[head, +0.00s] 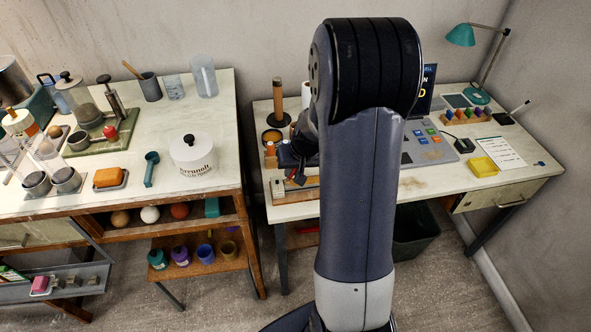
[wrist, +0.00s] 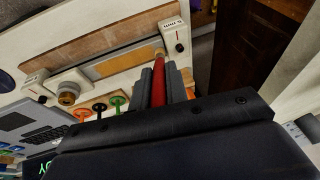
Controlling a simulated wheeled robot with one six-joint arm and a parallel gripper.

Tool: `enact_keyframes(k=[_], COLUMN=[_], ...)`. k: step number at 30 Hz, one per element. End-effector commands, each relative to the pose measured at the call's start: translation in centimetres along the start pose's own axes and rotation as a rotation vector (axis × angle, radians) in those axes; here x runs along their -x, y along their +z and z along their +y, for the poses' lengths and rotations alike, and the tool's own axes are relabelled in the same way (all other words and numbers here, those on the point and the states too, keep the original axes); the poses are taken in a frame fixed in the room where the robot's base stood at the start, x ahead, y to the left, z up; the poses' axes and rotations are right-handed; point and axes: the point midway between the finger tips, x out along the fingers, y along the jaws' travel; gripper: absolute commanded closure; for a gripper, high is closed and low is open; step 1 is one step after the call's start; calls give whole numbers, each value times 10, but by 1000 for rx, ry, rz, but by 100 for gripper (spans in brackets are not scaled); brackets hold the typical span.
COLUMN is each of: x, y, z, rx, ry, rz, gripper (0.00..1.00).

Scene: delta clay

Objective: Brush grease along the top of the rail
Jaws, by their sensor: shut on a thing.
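My gripper (wrist: 160,84) is shut on the red handle of a brush (wrist: 158,88), with a dark finger on each side. The brush's pale tip (wrist: 159,54) is at the right end of the rail (wrist: 88,76) in the wrist view. The rail is a grey strip between two white end blocks, and an amber stretch (wrist: 125,62) lies along its right part. I cannot tell whether the tip touches the rail. In the head view, my arm hides most of the gripper and the rail.
Orange, black and green knobs (wrist: 100,107) stand close to the gripper in the wrist view. A grey control panel (head: 428,145) lies right of my arm. A wooden post (head: 277,98) stands behind the tin. The left bench (head: 215,130) is crowded, with a gap between benches.

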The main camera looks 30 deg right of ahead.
Motion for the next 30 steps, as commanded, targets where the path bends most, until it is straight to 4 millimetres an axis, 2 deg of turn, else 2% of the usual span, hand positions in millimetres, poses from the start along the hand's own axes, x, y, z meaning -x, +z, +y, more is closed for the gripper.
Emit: enact_keyframes(k=[3,19,24,30], x=[23,65,73,73], y=[-8,-24,-27,-27], z=[-5,-18,-21,-21], rx=[1,4,4,4], ry=[1,0,0,0], rz=[4,1,1,0], gripper=[100,100,100,100])
